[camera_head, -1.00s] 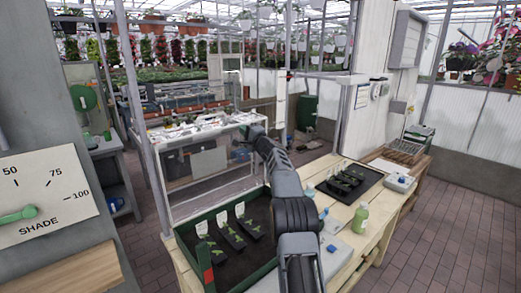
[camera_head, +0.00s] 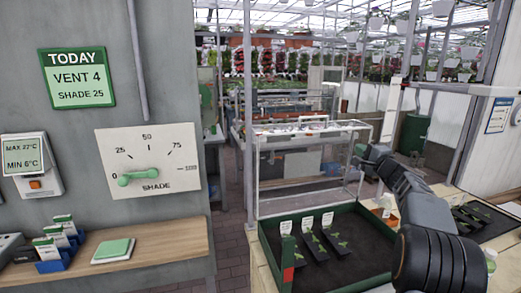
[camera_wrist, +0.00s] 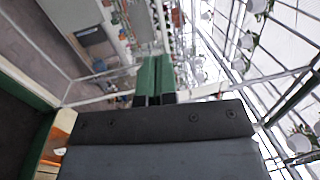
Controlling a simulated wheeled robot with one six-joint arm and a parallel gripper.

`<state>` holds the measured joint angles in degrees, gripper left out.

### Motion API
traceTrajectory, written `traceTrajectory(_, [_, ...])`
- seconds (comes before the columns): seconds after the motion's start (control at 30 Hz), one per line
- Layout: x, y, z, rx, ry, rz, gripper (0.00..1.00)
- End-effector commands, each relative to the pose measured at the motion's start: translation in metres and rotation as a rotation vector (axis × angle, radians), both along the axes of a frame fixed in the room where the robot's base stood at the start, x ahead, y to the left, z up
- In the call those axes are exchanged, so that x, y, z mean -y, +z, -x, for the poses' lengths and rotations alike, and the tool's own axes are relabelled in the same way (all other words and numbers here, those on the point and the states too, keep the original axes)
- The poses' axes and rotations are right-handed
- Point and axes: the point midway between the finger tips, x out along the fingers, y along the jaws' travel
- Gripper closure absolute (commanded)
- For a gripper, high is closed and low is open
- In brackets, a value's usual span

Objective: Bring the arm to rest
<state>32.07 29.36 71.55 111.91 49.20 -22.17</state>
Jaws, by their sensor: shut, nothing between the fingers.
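My arm (camera_head: 415,205) reaches up and forward from the lower right of the head view. My gripper (camera_head: 369,164) is at its far end, small in that view, above the back right corner of the green-edged tray. In the wrist view, the two green fingers (camera_wrist: 155,78) lie side by side, shut and empty. Nothing is seen touching them.
A green-edged tray (camera_head: 372,261) with several labelled seedling strips stands on the wooden bench under my arm. A dark tray (camera_head: 497,230) lies to the right. A shade dial (camera_head: 150,150) and a "TODAY" board (camera_head: 77,78) are on the left wall above a shelf (camera_head: 180,242).

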Motion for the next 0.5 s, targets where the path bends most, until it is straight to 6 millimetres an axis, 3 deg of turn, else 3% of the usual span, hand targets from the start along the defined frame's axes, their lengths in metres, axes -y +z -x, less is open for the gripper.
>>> traceTrajectory(0.03, [-0.004,-0.027,0.000,-0.075,0.019,0.017,1.00])
traceTrajectory(0.13, [-0.026,-0.082,0.016,-0.273,0.089,0.101,1.00])
traceTrajectory(0.27, [-0.084,-0.139,0.064,-0.545,0.234,0.285,1.00])
traceTrajectory(0.37, [-0.128,-0.173,0.117,-0.729,0.355,0.463,1.00])
traceTrajectory(0.5, [-0.176,-0.208,0.208,-0.938,0.520,0.769,1.00])
